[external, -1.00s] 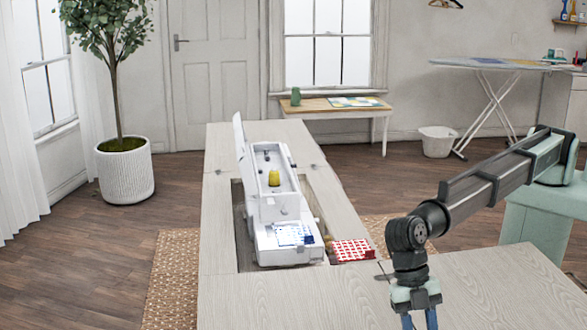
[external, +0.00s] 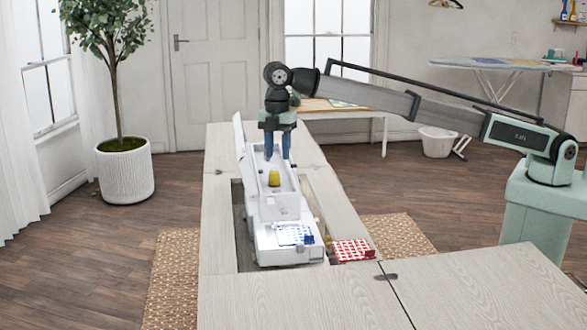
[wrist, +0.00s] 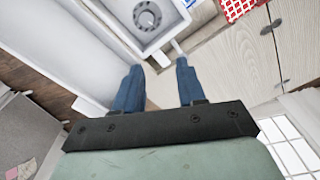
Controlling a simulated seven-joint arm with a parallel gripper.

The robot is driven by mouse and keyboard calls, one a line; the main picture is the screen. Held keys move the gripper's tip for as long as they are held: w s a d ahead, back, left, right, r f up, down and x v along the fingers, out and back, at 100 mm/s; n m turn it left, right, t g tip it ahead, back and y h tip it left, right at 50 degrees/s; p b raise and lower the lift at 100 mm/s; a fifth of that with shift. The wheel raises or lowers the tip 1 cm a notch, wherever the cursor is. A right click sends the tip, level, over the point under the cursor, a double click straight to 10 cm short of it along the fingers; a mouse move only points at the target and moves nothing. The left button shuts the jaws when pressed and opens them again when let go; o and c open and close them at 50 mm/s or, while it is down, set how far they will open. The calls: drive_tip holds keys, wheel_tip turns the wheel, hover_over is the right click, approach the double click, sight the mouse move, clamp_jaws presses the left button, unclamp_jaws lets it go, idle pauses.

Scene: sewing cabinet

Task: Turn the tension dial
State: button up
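The white sewing machine (external: 283,250) is set in the cabinet's cutout with its top lid raised. A yellow spool (external: 274,178) stands in its open top tray. In the wrist view a round grey dial-like part (wrist: 148,16) sits in a white recess of the machine (wrist: 115,38); I cannot tell for sure that it is the tension dial. My gripper (external: 278,157) points down over the far end of the machine, beyond the spool. Its blue fingers (wrist: 158,68) are apart and hold nothing. The dial-like part lies beyond the fingertips, apart from them.
The cabinet top (external: 235,305) surrounds the machine and is mostly bare. A red checked cloth (external: 352,250) lies at the machine's near right. The raised white lid (external: 242,165) stands close to the left of my gripper. A side table (external: 345,118) is behind.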

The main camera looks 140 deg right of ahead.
sight(277, 191)
drive_tip(key=f, duration=0.4)
drive_tip(key=s+d+f, duration=0.1)
drive_tip(key=f, duration=0.3)
drive_tip(key=s+d+f, duration=0.1)
drive_tip(key=f, duration=0.4)
drive_tip(key=shift+s+d, duration=0.15)
drive_tip(key=shift+r, duration=0.1)
clamp_jaws()
